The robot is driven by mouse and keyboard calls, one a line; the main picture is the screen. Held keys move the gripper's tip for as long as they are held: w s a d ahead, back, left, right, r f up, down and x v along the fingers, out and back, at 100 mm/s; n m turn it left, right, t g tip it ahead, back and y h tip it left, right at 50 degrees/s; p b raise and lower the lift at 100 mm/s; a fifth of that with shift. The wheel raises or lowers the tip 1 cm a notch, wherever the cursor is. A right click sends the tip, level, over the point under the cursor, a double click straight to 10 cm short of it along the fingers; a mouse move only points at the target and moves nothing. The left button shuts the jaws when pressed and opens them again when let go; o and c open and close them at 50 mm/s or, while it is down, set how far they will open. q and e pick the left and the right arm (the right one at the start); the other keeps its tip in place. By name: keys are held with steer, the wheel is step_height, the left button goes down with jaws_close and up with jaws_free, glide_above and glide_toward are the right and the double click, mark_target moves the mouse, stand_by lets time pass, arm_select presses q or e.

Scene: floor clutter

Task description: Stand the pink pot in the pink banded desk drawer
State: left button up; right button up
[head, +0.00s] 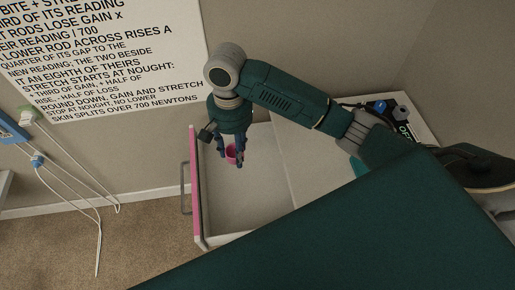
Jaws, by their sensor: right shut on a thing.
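The pink pot (231,154) is small and sits between the fingers of my right gripper (232,156). The gripper is shut on it and points down over the drawer. The pink banded desk drawer (194,190) is pulled open, with a pink front edge, a grey handle and a pale bare inside. The pot shows over the far part of the drawer. I cannot tell whether the pot touches the drawer floor. The fingers hide part of the pot. My left gripper is not in view.
A white desk top (305,150) adjoins the drawer on the right, with a dark device (385,108) at its back. A printed poster (100,50) hangs on the wall. White cables (80,200) hang at the left above the carpet. The drawer's near part is clear.

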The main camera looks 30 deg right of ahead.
glide_above(239, 185)
step_height(239, 185, down, 8)
steer(key=r, duration=0.1)
step_height(239, 185, down, 7)
steer(key=shift+w+d+f+b, duration=0.1)
steer(key=shift+d+b, duration=0.05)
steer(key=shift+b, duration=0.25)
step_height(239, 185, down, 3)
steer(key=shift+f, duration=0.5)
steer(key=shift+c, duration=0.2)
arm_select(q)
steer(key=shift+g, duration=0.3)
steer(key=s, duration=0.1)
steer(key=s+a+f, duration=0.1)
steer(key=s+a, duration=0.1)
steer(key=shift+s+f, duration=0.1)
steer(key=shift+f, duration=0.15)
arm_select(e)
steer(key=shift+f, duration=0.2)
